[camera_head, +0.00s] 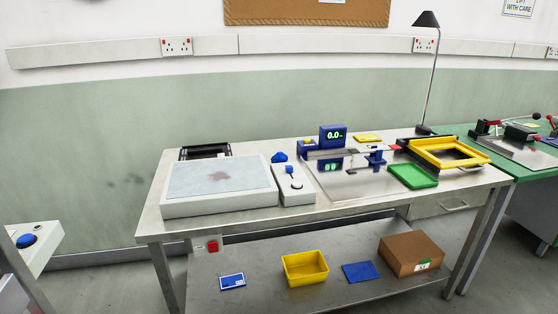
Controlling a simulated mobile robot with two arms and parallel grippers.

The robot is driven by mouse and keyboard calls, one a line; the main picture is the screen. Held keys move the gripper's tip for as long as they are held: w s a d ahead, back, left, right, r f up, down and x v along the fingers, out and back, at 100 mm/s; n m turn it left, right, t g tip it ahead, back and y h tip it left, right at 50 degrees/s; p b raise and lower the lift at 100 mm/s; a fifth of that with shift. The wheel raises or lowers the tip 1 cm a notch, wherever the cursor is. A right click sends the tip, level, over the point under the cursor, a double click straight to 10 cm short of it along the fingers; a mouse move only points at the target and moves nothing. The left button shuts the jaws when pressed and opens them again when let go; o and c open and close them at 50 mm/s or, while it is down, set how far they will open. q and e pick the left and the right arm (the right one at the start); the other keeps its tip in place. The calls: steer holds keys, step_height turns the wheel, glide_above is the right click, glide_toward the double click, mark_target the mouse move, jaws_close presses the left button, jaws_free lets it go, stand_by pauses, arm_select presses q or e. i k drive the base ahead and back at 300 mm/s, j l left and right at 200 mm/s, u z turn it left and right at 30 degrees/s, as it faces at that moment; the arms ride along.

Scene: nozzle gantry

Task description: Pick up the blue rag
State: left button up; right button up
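A small crumpled blue cloth-like piece (279,157), which looks like the blue rag, lies on the workbench (250,224). It is just behind a narrow white box (293,184) with a dark knob on top, and right of the back corner of a wide white box with a grey top panel (222,177). A flat blue square (360,271) lies on the lower shelf; I cannot tell if it is cloth. Neither of my grippers shows in the head view.
A blue digital display (333,136), a green tray (413,176) and a yellow frame (449,153) stand on the bench's right half. The shelf holds a yellow bin (305,268) and a cardboard box (411,253). Floor shows left of the bench.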

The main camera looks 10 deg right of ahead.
mark_target(280, 156)
steer(key=l+u, duration=0.1)
steer(key=u, duration=0.3)
steer(key=l+u, duration=0.2)
steer(key=l, duration=0.25)
steer(key=l+u, duration=0.2)
steer(key=l, duration=0.2)
steer(key=k+l+u, duration=0.15)
steer(key=l, duration=0.25)
steer(key=k+l+u, duration=0.2)
steer(key=l, duration=0.25)
steer(key=i, duration=0.1)
